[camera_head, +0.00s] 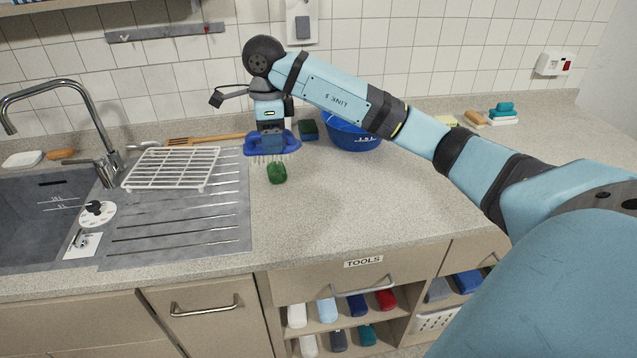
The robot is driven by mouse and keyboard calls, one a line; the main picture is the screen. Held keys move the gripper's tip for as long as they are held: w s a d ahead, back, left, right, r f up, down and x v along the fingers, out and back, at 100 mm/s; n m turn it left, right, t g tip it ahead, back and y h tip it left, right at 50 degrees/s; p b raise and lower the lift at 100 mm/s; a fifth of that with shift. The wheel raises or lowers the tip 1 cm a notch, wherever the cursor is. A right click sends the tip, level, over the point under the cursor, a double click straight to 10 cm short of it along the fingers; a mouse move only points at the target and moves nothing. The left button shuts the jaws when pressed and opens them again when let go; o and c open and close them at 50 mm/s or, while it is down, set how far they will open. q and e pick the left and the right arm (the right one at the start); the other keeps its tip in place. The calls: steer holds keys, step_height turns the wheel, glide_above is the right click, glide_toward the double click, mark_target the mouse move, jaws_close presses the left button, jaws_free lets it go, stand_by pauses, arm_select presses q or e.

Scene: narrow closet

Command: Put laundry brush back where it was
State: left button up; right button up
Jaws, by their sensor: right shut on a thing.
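My right gripper (270,128) reaches in from the right and points down above the counter. It is shut on a blue laundry brush (288,143), which it holds roughly level with its pale bristles facing down. The fingers hide the brush's middle. The brush appears to be a little above the counter, behind a small green object (277,174); I cannot tell the exact gap. My left gripper is not in view.
A white wire rack (172,167) stands on the drainboard beside the sink (40,220). A blue basin (352,134) and a dark green block (308,130) stand behind. A drawer labelled TOOLS (362,263) is below.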

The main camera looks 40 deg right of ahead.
steer(key=shift+s+d+r, duration=0.2)
steer(key=shift+s+d, duration=0.25)
steer(key=shift+d, duration=0.05)
step_height(320, 180, down, 16)
steer(key=shift+r+p, duration=0.2)
steer(key=shift+p, duration=0.25)
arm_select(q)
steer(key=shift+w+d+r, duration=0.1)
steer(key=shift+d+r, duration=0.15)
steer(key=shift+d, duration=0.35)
arm_select(e)
steer(key=shift+f, duration=2.05)
steer(key=shift+f, duration=0.15)
steer(key=o, duration=0.9)
